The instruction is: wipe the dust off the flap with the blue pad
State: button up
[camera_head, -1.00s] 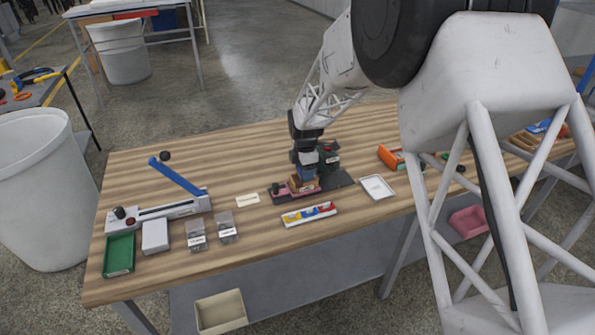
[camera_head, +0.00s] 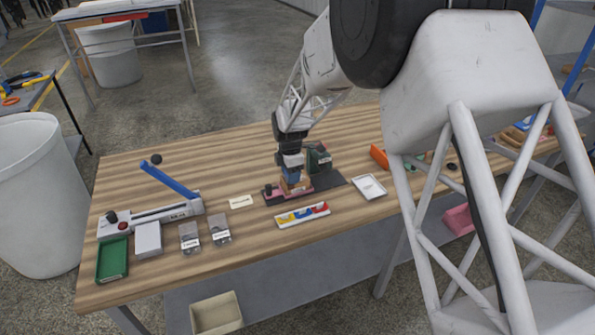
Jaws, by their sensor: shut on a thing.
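My gripper (camera_head: 290,163) points down over a small pink-and-dark fixture (camera_head: 273,196) at the middle of the table. It is shut on the blue pad (camera_head: 290,176), which shows just below the jaws. A brownish block (camera_head: 300,186) sits at the pad's lower end; I cannot tell whether the two touch. A dark green upright part (camera_head: 318,158) stands just behind and right of the gripper. I cannot tell for certain which part is the flap. Dust is too small to make out.
A dark mat (camera_head: 328,181) lies right of the fixture, then a white tray (camera_head: 369,187). A tray of coloured pieces (camera_head: 302,214) lies in front. A white label card (camera_head: 241,202) and a blue-levered device (camera_head: 170,180) stand left. The table's back left is clear.

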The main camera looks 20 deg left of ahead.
jog(key=shift+s+a, duration=0.3)
jog(key=shift+a, duration=0.1)
jog(key=shift+s+a+f, duration=0.15)
jog(key=shift+s+a, duration=0.1)
jog(key=shift+s, duration=0.05)
jog(key=shift+s+a+r, duration=0.1)
jog(key=shift+a+r, duration=0.05)
jog(key=shift+r, duration=0.15)
notch_tip(320, 180, up, 8)
jog(key=shift+f, duration=0.2)
jog(key=shift+s, duration=0.15)
